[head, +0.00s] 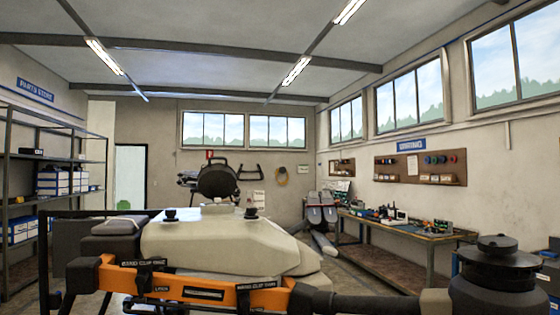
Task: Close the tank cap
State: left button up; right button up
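The spray drone fills the lower part of the head view, with its pale cream tank (190,243) in the middle. A large round black cap (217,181) stands upright at the tank's top far side, tilted open. A pale raised neck (215,209) shows just below it on the tank top. The inside of the opening cannot be seen from here. Two small black knobs sit on the tank top, one at the left (170,214) and one at the right (251,213). Neither of my grippers is in view.
An orange frame bar (190,287) with black clips crosses in front of the tank. A black motor (497,270) on a dark arm stands at the near right. Shelves (50,190) line the left wall. A workbench (400,228) with tools runs along the right wall.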

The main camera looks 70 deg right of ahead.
aim_at(215, 180)
jog(key=z, duration=1.45)
